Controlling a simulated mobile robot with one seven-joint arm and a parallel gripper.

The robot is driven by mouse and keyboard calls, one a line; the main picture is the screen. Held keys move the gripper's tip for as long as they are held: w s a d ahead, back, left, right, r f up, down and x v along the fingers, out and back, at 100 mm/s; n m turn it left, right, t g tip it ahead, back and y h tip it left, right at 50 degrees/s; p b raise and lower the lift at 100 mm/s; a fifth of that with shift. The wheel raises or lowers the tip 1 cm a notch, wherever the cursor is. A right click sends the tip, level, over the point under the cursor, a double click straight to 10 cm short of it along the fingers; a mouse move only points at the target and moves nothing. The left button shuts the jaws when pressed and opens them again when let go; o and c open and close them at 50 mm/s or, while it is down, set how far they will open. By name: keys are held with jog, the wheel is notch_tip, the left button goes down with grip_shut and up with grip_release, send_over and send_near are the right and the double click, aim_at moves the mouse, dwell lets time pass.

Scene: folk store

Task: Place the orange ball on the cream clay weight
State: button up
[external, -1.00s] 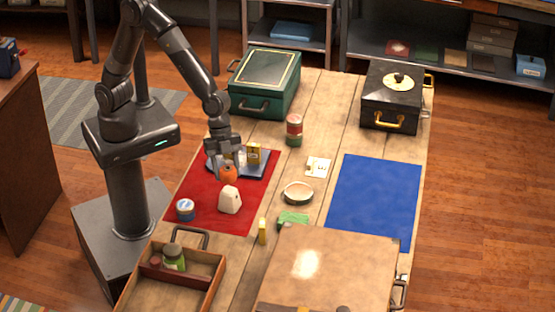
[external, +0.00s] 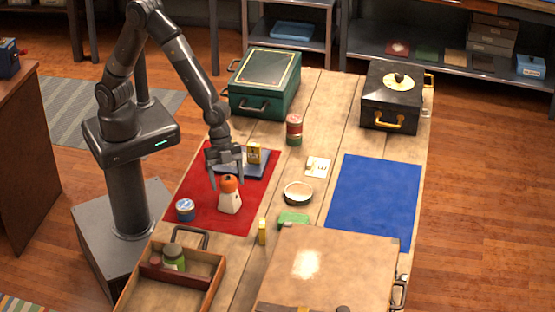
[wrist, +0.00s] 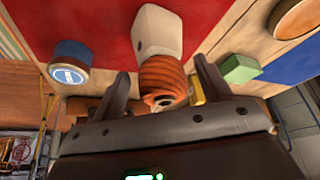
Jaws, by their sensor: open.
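The orange ball (external: 230,184) is at the top of the cream clay weight (external: 230,203) and appears to rest on it, on the red cloth. In the wrist view the ridged orange ball (wrist: 162,78) lies right against the cream weight (wrist: 157,30). My gripper (external: 227,181) is open and close above the weight, its fingers on either side of the ball. In the wrist view my gripper (wrist: 161,70) shows gaps between its fingers and the ball. The exact contact under the ball is hidden.
A blue tin (external: 185,209) stands left of the weight on the red cloth (external: 258,190). A round dish (external: 298,194) and green block (external: 294,220) are to the right. The blue cloth (external: 375,200) is clear.

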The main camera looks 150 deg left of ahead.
jog(key=d+v, duration=0.1)
jog(key=v, duration=1)
jog(key=s+d+r, duration=1)
jog(key=s+d, duration=0.1)
jog(key=s+d+n, duration=0.1)
jog(key=s+d, duration=0.2)
jog(key=s, duration=0.4)
jog(key=s+d+r+n+t, duration=0.1)
jog(key=s+d, duration=0.2)
jog(key=s, duration=0.4)
jog(key=shift+s+d+r+y, duration=0.2)
jog(key=shift+d+y, duration=0.15)
jog(key=shift+y, duration=0.05)
